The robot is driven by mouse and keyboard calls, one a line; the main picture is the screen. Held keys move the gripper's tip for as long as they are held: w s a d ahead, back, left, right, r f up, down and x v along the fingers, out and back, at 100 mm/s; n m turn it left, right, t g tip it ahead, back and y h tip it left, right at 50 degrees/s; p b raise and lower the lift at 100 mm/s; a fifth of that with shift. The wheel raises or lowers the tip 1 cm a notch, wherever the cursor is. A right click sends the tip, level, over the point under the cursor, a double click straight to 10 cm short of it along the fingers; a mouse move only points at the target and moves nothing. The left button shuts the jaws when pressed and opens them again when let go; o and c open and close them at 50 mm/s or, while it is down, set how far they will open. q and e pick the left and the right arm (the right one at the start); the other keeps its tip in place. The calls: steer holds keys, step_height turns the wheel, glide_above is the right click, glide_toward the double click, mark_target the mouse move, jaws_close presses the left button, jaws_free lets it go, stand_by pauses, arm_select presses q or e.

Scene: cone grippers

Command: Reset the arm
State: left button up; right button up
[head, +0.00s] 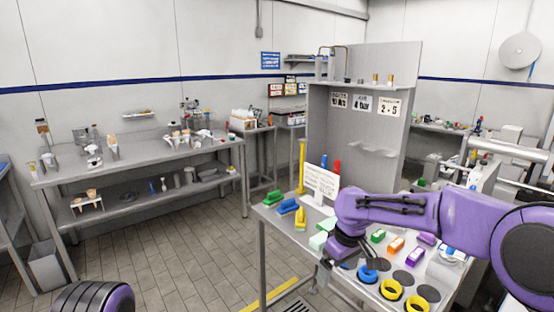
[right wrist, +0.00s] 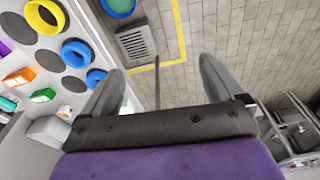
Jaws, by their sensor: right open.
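My right arm (head: 420,217) reaches in from the right of the head view, over the near table. My right gripper (head: 328,272) points down at the table's left front edge. In the right wrist view its two fingers (right wrist: 158,85) are spread wide with nothing between them, and floor shows beyond them. My left arm shows only as a purple and black part at the bottom left of the head view; its gripper is out of view.
The near table (head: 277,221) holds blue (head: 368,275) and yellow (head: 391,290) rings, dark discs, coloured blocks and brushes (head: 301,219). A grey panel (head: 405,150) stands behind. A long metal bench (head: 150,160) is at the left. The tiled floor (head: 180,250) between is clear.

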step_height(320, 180, down, 15)
steer(key=m+t+y+b, duration=0.1)
steer(key=m+t, duration=0.4)
steer(key=m, duration=0.3)
steer(key=s+d+f+m+t+h+b, duration=0.1)
steer(key=s+d+f+m, duration=0.15)
steer(key=s+f, duration=0.25)
steer(key=s+d+f+m+h, duration=0.1)
steer(key=s+d+f, duration=0.2)
steer(key=s+f, duration=0.2)
steer(key=s+d+f+g+h+b, duration=0.1)
steer(key=s+d+f, duration=0.2)
steer(key=s, duration=0.6)
steer(key=s+d+f+m+g+h+b, duration=0.1)
steer(key=s+d+f, duration=0.2)
steer(key=s, duration=0.6)
steer(key=s+d+f+m+g+h+b, duration=0.1)
steer(key=s+d+f, duration=0.2)
steer(key=s, duration=0.6)
steer(key=shift+d+f+g, duration=0.15)
steer(key=shift+f+g, duration=0.25)
steer(key=shift+f, duration=0.1)
